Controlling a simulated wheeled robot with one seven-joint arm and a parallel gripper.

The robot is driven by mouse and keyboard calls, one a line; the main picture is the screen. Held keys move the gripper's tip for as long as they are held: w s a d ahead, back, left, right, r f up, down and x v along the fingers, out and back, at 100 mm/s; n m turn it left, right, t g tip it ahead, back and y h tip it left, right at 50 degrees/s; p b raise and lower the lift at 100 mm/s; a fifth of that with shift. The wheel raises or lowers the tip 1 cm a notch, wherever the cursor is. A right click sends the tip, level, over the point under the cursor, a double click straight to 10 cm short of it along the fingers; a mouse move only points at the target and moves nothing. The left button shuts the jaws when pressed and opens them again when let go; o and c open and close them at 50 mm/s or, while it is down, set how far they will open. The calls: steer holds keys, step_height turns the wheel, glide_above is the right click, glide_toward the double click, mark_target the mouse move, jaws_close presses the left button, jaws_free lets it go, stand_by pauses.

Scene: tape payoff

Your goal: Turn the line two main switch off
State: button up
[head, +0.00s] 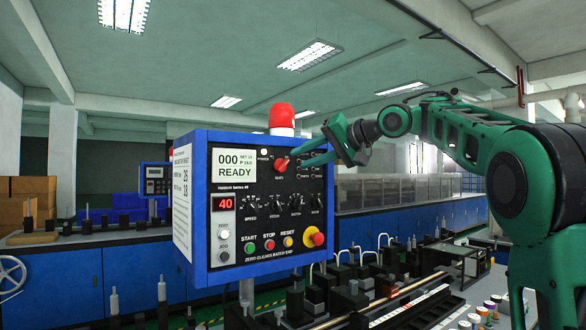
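A blue control box (200,250) with a black front panel stands at centre. The red main switch (281,164) is a knob high on that panel, above a small label that seems to read MAIN. Its exact turn position is too small to tell. My gripper (297,158) comes in from the right in front of the panel, its two green fingers apart. The fingertips are just right of the red knob; I cannot tell whether they touch it. No line number is readable on the box.
The panel also has a READY display (235,163), a red 40 readout (223,204), small black knobs, coloured push buttons and a red emergency stop (316,237). A red beacon (282,116) sits on top. A similar box (155,180) stands behind left. Machinery fills the lower right.

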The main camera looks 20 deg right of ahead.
mark_target(286, 164)
steer(key=x, duration=0.5)
steer(key=shift+w+a, duration=0.2)
steer(key=shift+w, duration=0.05)
steer(key=shift+f, duration=0.1)
